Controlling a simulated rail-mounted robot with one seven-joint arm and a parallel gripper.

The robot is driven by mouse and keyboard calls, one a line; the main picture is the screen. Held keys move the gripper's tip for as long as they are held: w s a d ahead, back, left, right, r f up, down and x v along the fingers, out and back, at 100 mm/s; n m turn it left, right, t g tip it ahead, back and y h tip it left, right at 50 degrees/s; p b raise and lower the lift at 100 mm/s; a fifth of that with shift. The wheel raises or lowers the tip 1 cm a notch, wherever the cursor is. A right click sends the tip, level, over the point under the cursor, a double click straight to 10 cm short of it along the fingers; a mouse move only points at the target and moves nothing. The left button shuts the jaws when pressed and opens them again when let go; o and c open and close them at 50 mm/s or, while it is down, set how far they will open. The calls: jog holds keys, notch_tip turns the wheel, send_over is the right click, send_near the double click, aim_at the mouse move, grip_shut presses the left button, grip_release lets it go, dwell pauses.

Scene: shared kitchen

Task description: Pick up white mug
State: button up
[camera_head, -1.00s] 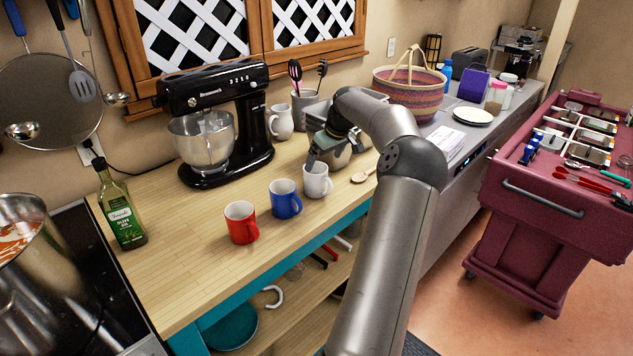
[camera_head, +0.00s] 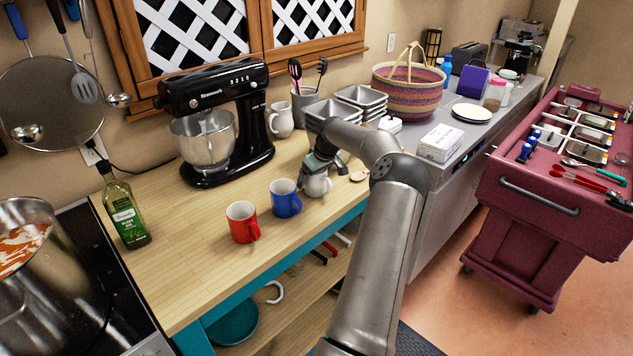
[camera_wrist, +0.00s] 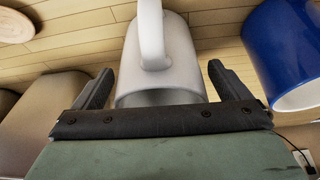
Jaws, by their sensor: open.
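The white mug (camera_head: 317,185) stands on the wooden counter (camera_head: 180,270), to the right of a blue mug (camera_head: 286,199) and a red mug (camera_head: 242,221). My gripper (camera_head: 312,170) is directly over it and hides its upper part. In the wrist view, my open gripper (camera_wrist: 155,88) has one finger on each side of the white mug (camera_wrist: 160,60), with small gaps visible. The mug's handle faces the wrist camera, and the blue mug (camera_wrist: 285,50) is close beyond the right finger.
A black stand mixer (camera_head: 215,120) and a white pitcher (camera_head: 281,120) stand behind. Metal trays (camera_head: 360,97) are close behind my arm. The counter's left front is clear.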

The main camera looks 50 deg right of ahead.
jog(key=c, duration=1.3)
jog(key=shift+o, duration=0.2)
jog(key=shift+r, duration=0.15)
